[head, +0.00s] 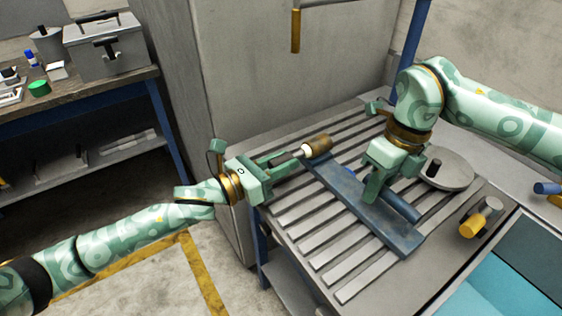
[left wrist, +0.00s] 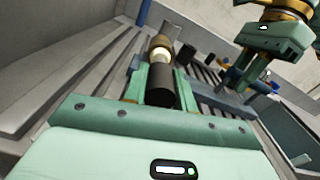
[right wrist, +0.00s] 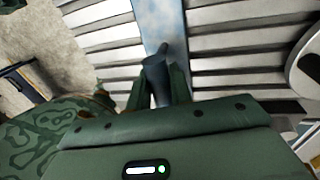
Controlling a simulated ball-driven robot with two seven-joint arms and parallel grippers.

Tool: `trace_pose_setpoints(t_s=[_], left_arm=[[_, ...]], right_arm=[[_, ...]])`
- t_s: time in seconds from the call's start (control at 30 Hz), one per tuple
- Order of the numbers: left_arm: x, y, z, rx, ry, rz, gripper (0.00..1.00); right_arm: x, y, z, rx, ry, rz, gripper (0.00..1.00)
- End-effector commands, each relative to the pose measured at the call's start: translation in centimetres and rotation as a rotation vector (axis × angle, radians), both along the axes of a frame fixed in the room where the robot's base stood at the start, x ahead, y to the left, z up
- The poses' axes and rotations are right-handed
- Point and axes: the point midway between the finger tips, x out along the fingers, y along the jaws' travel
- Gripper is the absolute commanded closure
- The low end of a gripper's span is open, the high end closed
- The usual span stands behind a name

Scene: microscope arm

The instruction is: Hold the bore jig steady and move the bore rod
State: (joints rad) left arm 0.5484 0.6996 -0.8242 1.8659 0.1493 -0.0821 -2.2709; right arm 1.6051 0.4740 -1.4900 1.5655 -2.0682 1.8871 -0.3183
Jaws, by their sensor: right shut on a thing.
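The bore jig (head: 350,205) is a long worn blue bar lying across the slotted table. My right gripper (head: 374,190) is shut on a blue-grey upright part of it, which shows between the fingers in the right wrist view (right wrist: 158,80). The bore rod (head: 287,158) has a dark end and lies near the jig's far left end, in line with a pale collar and a brown cylinder (head: 318,144). In the left wrist view its black end (left wrist: 160,86) sits between the fingers of my left gripper (head: 279,163). The fingers flank it closely, without a clear grip.
The slotted table (head: 345,290) has bare slats around the jig. A round grey disc (head: 446,168) with a black knob stands right of my right gripper. A yellow-ended knob (head: 473,226) is at the right edge. A bench (head: 100,88) with a grey box stands at far left.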

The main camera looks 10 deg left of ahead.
Motion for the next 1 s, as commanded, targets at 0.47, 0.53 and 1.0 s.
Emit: trace_pose_setpoints(t_s=[0.47,0.53,1.0], left_arm=[[2.6,-2.3,0.0,0.003,0.001,0.003,1.0],[2.6,-2.3,0.0,0.003,0.001,0.003,1.0],[2.4,-2.1,0.0,0.002,0.0,0.002,0.51]], right_arm=[[-0.1,0.1,0.1,0.002,0.001,0.004,1.0],[-0.1,0.1,0.1,0.002,0.001,0.004,1.0],[0.0,0.0,0.1,0.001,-0.001,0.001,1.0]])
